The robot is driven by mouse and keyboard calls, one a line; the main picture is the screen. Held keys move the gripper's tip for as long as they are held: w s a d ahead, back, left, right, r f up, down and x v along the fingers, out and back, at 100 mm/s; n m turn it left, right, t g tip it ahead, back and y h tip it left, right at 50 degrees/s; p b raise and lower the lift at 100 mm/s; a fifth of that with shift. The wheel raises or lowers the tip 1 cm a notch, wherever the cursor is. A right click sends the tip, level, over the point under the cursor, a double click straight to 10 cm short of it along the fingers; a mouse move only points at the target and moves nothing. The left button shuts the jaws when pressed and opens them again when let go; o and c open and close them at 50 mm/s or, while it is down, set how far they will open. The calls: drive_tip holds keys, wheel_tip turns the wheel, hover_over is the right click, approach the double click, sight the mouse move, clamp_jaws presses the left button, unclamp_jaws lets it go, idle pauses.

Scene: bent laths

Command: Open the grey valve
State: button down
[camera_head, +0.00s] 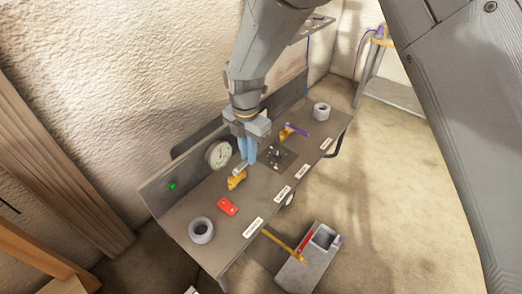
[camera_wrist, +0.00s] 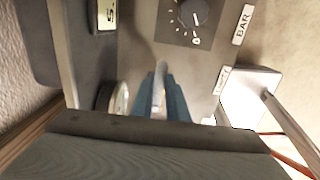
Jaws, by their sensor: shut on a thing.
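The grey valve has a yellow body (camera_head: 236,181) and a grey lever handle (camera_head: 240,170). It sits on the bench panel, in front of the round gauge. My gripper (camera_head: 247,162) comes down from above with its blue fingers at the lever. In the wrist view my gripper (camera_wrist: 160,85) is shut on the grey lever (camera_wrist: 158,97), which shows as a light strip between the fingers.
A purple-handled valve (camera_head: 297,129) stands to the right, past a dark dial plate (camera_head: 275,157). The round gauge (camera_head: 218,154) is close behind my fingers. A grey box (camera_head: 310,258) stands in front.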

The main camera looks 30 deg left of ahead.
drive_tip(key=shift+w+a+r, duration=0.15)
drive_tip(key=c, duration=1.9)
unclamp_jaws()
drive_tip(key=shift+c, duration=0.2)
drive_tip(key=shift+o, duration=1.1)
wheel_tip(320, 180, up, 8)
drive_tip(key=shift+f+b, duration=0.2)
drive_tip(key=shift+b, duration=0.1)
drive_tip(key=shift+s, duration=0.2)
